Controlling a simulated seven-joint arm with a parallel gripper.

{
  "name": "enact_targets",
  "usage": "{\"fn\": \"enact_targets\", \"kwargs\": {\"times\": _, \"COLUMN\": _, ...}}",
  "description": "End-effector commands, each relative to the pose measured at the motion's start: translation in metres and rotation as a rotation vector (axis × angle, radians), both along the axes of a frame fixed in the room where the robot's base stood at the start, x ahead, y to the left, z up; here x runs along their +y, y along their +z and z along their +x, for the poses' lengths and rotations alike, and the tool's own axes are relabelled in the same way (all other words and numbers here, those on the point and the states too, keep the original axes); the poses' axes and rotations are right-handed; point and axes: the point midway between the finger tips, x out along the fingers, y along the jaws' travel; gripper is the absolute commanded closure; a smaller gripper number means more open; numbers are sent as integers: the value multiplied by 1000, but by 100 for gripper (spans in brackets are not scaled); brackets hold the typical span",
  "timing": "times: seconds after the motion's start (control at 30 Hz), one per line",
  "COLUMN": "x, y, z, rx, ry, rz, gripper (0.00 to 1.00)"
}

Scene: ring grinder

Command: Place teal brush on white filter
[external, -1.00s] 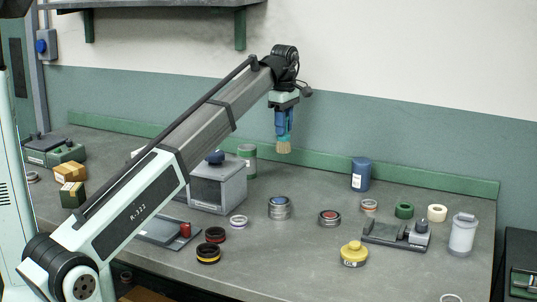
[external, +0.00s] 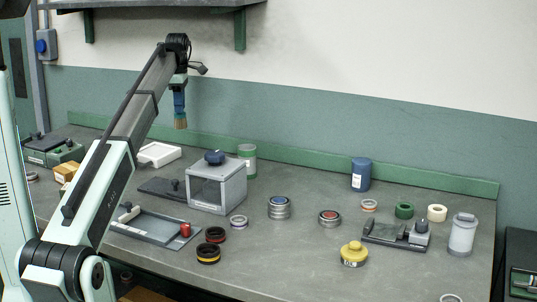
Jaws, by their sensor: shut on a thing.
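My gripper (external: 179,101) is shut on the teal brush (external: 180,123), high above the back left of the bench. The brush hangs upright with its tan bristles pointing down; the fingers hide most of its handle. A flat white block (external: 158,154), which looks like the white filter, lies on the bench at the back left. In the picture the brush is above and slightly right of it, with a clear gap between them.
A grey box with a blue knob (external: 217,184) stands right of the white block, with a green canister (external: 247,160) behind it. A grey tray (external: 153,228) lies in front. Small boxes (external: 67,172) sit at the left, partly behind my arm. The shelf (external: 150,5) is overhead.

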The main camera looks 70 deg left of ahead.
Motion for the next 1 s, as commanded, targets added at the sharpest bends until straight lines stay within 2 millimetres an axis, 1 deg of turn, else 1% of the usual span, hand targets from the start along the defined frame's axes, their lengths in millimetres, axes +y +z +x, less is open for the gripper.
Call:
{"fn": "enact_targets", "kwargs": {"times": 0.03, "x": 13, "y": 1, "z": -17, "rx": 0, "ry": 30, "rz": 0, "gripper": 100}}
{"fn": "enact_targets", "kwargs": {"times": 0.1, "x": 25, "y": 2, "z": -37, "rx": 0, "ry": 63, "rz": 0, "gripper": 100}}
{"fn": "enact_targets", "kwargs": {"times": 0.2, "x": 39, "y": 3, "z": -62, "rx": 0, "ry": 105, "rz": 0, "gripper": 100}}
{"fn": "enact_targets", "kwargs": {"times": 0.3, "x": 49, "y": 3, "z": -81, "rx": 0, "ry": 136, "rz": 0, "gripper": 100}}
{"fn": "enact_targets", "kwargs": {"times": 0.4, "x": 55, "y": 4, "z": -92, "rx": 0, "ry": 156, "rz": 0, "gripper": 100}}
{"fn": "enact_targets", "kwargs": {"times": 0.57, "x": 59, "y": -1, "z": -101, "rx": 0, "ry": 169, "rz": 0, "gripper": 100}}
{"fn": "enact_targets", "kwargs": {"times": 0.67, "x": 58, "y": -13, "z": -101, "rx": 0, "ry": 169, "rz": -1, "gripper": 100}}
{"fn": "enact_targets", "kwargs": {"times": 0.9, "x": 58, "y": -51, "z": -101, "rx": 1, "ry": 168, "rz": -2, "gripper": 100}}
{"fn": "enact_targets", "kwargs": {"times": 1.0, "x": 58, "y": -58, "z": -101, "rx": 0, "ry": 168, "rz": -1, "gripper": 100}}
